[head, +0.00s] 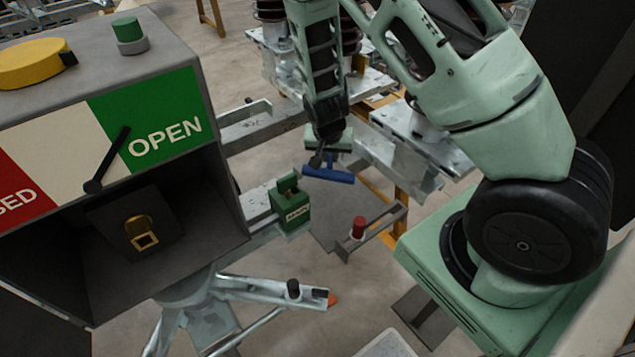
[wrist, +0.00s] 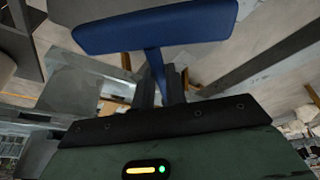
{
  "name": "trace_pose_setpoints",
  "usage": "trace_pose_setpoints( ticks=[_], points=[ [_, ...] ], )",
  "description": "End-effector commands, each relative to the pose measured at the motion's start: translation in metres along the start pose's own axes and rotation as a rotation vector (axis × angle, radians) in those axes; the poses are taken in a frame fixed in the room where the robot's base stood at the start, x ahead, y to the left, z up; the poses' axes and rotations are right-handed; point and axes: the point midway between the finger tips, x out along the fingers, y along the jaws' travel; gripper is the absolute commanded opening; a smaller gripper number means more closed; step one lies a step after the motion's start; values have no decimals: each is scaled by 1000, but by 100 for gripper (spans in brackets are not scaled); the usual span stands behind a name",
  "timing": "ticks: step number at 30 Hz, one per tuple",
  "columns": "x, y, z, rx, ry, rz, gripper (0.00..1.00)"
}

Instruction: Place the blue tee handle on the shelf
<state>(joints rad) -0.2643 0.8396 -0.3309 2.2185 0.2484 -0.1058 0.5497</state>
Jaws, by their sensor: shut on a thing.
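The blue tee handle (head: 328,174) hangs from my gripper (head: 319,156) in the middle of the head view, its crossbar lowest and roughly level. In the wrist view the blue crossbar (wrist: 155,27) spans the top, and its thin blue stem runs down between the jaws of my gripper (wrist: 161,88). The jaws are shut on the stem. A flat grey plate (head: 335,203) shows below the handle in the head view, with a visible gap between them. I cannot tell whether this plate is the shelf.
A grey box (head: 225,180) with a red, white and green OPEN panel stands at the left. A green labelled block (head: 290,208) sits left of the handle. Metal frame beams (head: 405,160) lie behind.

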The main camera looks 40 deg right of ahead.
Motion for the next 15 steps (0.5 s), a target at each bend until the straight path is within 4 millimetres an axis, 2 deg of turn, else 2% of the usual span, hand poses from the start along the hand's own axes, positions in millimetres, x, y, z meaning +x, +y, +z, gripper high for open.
trace_pose_setpoints(
  ticks=[6, 8, 15],
  points=[
    [3, 32, 1, -24, -23, 107, 0],
    [6, 35, 3, -29, -28, 118, 0],
    [42, 35, 16, -31, -30, 121, 0]
  ],
)
